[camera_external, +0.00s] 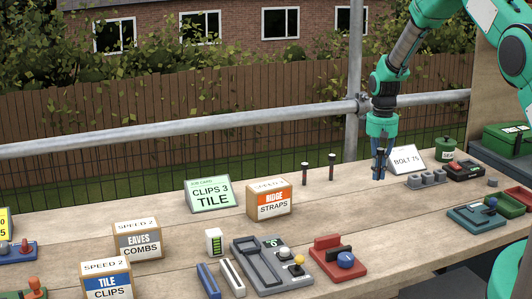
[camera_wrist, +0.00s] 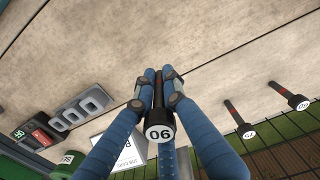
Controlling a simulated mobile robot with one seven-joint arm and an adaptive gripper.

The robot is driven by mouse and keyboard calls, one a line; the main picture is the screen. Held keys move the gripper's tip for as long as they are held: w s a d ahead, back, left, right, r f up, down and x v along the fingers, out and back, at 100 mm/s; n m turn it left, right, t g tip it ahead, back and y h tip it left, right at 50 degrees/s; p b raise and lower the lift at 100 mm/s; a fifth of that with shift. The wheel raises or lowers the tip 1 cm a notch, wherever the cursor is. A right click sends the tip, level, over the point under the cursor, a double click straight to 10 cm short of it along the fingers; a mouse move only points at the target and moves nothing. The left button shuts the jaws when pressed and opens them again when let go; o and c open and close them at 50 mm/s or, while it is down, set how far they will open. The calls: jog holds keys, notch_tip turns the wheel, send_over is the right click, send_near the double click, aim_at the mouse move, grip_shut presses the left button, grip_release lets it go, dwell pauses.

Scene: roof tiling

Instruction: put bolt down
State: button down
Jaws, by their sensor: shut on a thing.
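My gripper (camera_external: 379,176) points down at the bench, left of the white BOLT 75 card (camera_external: 408,160). In the wrist view my gripper (camera_wrist: 159,76) has its blue fingers closed around a dark bolt (camera_wrist: 159,133). The bolt is upright, with digits on its pale round head that read 06 or, turned over, 90. The bolt's dark top also shows in the external view (camera_external: 380,153). Its lower end is among the fingertips, and I cannot tell whether it touches the bench. Two similar bolts stand to the left, one (camera_external: 305,174) and another (camera_external: 332,167).
The wooden bench (camera_external: 345,205) is clear in front of my gripper. Tile-clip boxes, a red device (camera_external: 337,258) and a grey device stand further forward. A rail runs behind.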

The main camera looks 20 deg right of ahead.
send_over(356, 175)
jog(key=shift+s+f, duration=0.1)
jog(key=shift+f, duration=0.6)
dwell(0.5)
jog(key=shift+f+b, duration=0.35)
jog(key=shift+f, duration=1.45)
jog(key=shift+f, duration=0.2)
jog(key=c, duration=1.8)
grip_release()
jog(key=shift+r, duration=0.15)
notch_tip(356, 175, up, 12)
jog(key=shift+r+p, duration=0.1)
jog(key=shift+p, duration=0.2)
